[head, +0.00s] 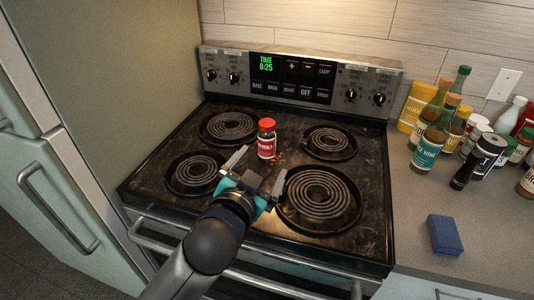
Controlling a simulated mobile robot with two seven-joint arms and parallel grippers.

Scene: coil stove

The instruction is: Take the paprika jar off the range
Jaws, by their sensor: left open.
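The paprika jar (267,143) has a red lid and a red label. It stands upright near the middle of the black range top (262,118), between the coil burners. My left gripper (256,167) is open just in front of the jar, with one finger to its left and one to its lower right. The jar appears beyond the fingertips; I cannot tell whether either finger touches it. My right gripper is not in view.
Coil burners surround the jar, including a large one (319,198) at front right. The control panel (296,78) rises behind. Bottles, including a teal-labelled one (426,152), crowd the right counter. A blue block (444,235) lies in front of them, with bare counter around it.

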